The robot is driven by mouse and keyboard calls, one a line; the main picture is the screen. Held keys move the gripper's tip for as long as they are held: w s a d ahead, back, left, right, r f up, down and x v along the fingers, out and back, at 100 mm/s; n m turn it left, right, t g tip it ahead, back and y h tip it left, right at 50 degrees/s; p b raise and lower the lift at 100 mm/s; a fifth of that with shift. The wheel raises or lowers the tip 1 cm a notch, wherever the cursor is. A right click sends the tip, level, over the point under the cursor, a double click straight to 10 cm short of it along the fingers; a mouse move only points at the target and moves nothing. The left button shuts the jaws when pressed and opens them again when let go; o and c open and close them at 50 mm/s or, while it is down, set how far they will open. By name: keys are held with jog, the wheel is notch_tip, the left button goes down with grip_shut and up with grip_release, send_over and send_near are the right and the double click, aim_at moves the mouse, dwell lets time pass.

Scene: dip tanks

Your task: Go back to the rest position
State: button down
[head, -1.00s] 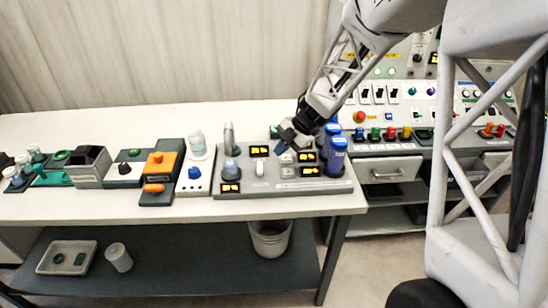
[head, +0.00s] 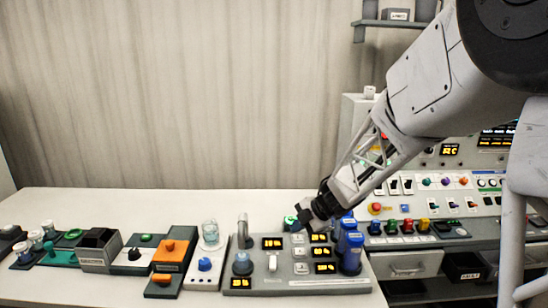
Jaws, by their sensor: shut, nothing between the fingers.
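My gripper (head: 304,216) is shut and empty. It is over the back part of the grey control panel (head: 290,284), pointing down and left. It covers part of the panel's upper keys. I cannot tell the exact height of my gripper above the panel.
An orange block device (head: 175,252), a white unit with a blue knob (head: 205,264) and a dark open box (head: 98,250) line the table to the left. A console (head: 430,210) with switches and coloured buttons stands at the right. The table's back strip (head: 130,205) is clear.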

jog(key=s+d+r+m+t+h, duration=0.4)
jog(key=d+r+m+t+h, duration=0.2)
jog(key=d+r+m+t, duration=0.45)
jog(key=s+d+r+m+g+h, duration=0.2)
jog(key=s+m, duration=0.2)
jog(key=s, duration=0.1)
jog(key=s+d+r+m+g+h, duration=0.2)
jog(key=s+m, duration=0.1)
jog(key=s, duration=0.1)
jog(key=s+a+f+m+g, duration=0.1)
jog(key=s+m+g, duration=0.1)
jog(key=s, duration=0.6)
jog(key=s+a+f+m+g+y, duration=0.1)
jog(key=s+f+m+g, duration=0.1)
jog(key=s, duration=0.6)
jog(key=s+a+f+m+g+y, duration=0.1)
jog(key=s+m+g, duration=0.2)
jog(key=s, duration=0.5)
jog(key=shift+a+f+m, duration=0.35)
jog(key=shift+m, duration=0.2)
